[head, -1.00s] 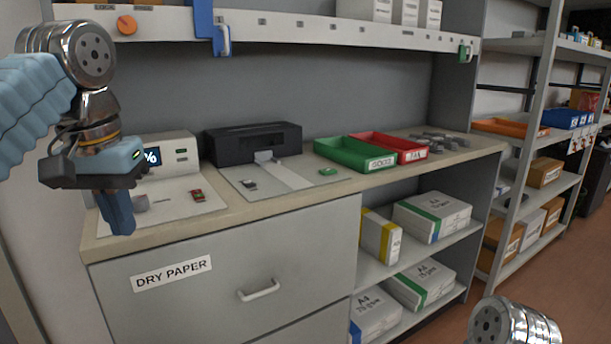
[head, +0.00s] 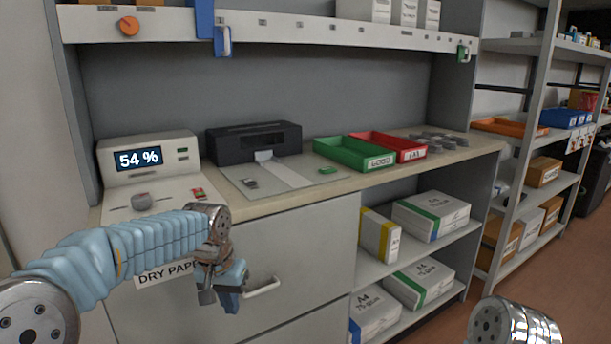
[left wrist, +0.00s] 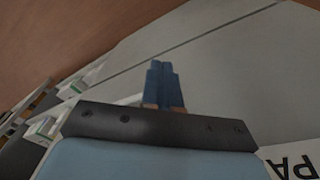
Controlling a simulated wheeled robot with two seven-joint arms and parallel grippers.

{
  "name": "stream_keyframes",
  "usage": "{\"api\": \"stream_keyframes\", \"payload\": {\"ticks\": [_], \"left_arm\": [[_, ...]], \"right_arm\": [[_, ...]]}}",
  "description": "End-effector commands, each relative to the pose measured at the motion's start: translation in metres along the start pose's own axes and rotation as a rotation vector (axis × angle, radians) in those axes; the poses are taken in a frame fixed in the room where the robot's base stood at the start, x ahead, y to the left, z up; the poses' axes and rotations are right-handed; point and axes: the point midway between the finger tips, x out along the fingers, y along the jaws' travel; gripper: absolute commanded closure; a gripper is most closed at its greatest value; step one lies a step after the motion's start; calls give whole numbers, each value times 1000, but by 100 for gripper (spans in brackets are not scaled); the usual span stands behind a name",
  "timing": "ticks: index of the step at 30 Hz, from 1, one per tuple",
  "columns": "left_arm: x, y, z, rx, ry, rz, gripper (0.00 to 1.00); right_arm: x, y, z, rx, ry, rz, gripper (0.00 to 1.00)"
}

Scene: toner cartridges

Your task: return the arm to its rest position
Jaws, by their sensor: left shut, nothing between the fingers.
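My left arm (head: 130,248) comes in from the lower left of the head view. My left gripper (head: 229,300) hangs in front of the grey drawer front, just left of its handle (head: 261,288) in the picture. In the left wrist view its blue fingers (left wrist: 164,84) are together with nothing between them. The drawer front fills much of that view, with part of the DRY PAPER label (left wrist: 291,163) at the lower right. My right gripper is not in view; a shiny part of my own body shows at the bottom right of the head view.
The meter (head: 148,158) on the counter reads 54 %. A black device (head: 253,142), a green tray (head: 345,151) and a red tray (head: 409,149) stand along the counter. Paper packs (head: 432,215) fill the lower shelves. The brown floor (head: 440,325) is clear at the right.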

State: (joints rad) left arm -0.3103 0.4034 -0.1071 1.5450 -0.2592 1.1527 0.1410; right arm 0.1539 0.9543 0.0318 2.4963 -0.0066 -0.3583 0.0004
Motion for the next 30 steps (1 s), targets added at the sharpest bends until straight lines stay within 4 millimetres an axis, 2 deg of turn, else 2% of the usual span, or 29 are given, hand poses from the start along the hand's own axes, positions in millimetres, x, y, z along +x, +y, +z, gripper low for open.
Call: {"api": "stream_keyframes", "payload": {"ticks": [1,4,6,8,9,12,15,19,23,30], "left_arm": [[49,3,6,2,-27,26,100],[135,12,26,-9,-40,92,100],[191,20,52,-31,-50,139,100],[236,26,81,-61,-57,179,100],[262,31,102,-87,-60,203,100],[311,42,161,-158,-65,250,100],[338,52,214,-227,-67,276,100],[349,60,258,-289,-64,286,100],[351,62,272,-309,-57,285,100],[351,62,272,-310,-54,284,100]], "right_arm": [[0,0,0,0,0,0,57],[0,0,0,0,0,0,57],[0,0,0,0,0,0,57],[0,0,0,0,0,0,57],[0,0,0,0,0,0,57],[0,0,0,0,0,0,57],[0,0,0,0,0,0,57],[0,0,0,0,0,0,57],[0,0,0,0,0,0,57],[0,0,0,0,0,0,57]]}}
